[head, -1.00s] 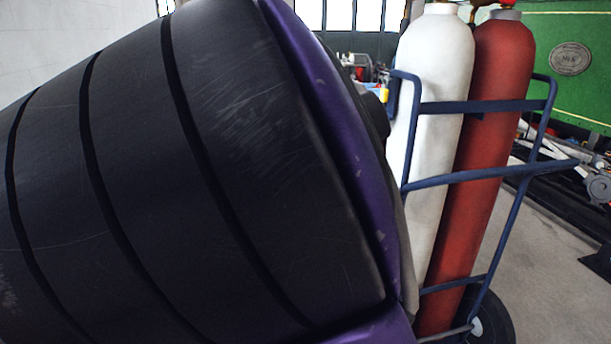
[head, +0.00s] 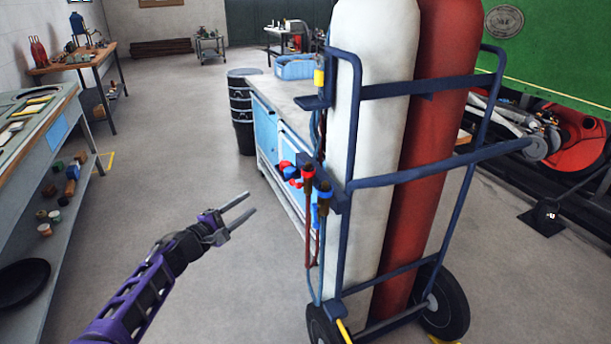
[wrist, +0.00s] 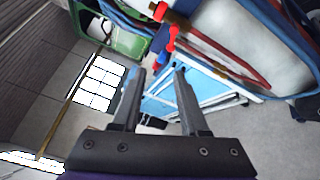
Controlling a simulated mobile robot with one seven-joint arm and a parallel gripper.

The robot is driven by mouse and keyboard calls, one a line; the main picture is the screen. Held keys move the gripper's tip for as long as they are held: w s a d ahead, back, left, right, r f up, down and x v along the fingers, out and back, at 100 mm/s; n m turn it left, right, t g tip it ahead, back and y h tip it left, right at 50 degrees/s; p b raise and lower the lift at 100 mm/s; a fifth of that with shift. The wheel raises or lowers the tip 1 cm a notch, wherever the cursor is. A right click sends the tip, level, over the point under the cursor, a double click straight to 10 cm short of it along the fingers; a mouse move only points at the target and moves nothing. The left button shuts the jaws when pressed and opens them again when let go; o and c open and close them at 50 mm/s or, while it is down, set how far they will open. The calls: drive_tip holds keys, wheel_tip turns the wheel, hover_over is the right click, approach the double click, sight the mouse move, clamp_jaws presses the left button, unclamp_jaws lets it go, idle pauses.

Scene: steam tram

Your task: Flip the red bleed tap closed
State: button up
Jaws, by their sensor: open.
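Red tap parts (head: 308,171) show with blue ones (head: 325,190) on a bracket at the left side of the gas-cylinder trolley. Another red piece (head: 285,165) juts to the left there; I cannot tell which red part is the bleed tap's lever. Red and blue hoses hang below. In the wrist view red parts (wrist: 172,40) show beyond the fingertips, near the top. My gripper (head: 252,204) is open and empty, to the left of the taps and apart from them. It also shows in the wrist view (wrist: 158,72).
The trolley frame (head: 420,178) holds a white cylinder (head: 370,130) and a red cylinder (head: 440,110). A blue-fronted workbench (head: 265,125) stands behind the taps. A shelved bench (head: 60,130) is at the left. The floor between (head: 185,150) is clear.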

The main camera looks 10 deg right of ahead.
sight(293, 184)
drive_tip(key=shift+g+h, duration=0.3)
drive_tip(key=shift+h, duration=0.1)
drive_tip(key=f+x, duration=0.1)
drive_tip(key=x, duration=1.1)
drive_tip(key=s+f+x, duration=0.1)
drive_tip(key=x, duration=0.6)
drive_tip(key=shift+d+f, duration=0.3)
drive_tip(key=shift+d, duration=0.1)
clamp_jaws()
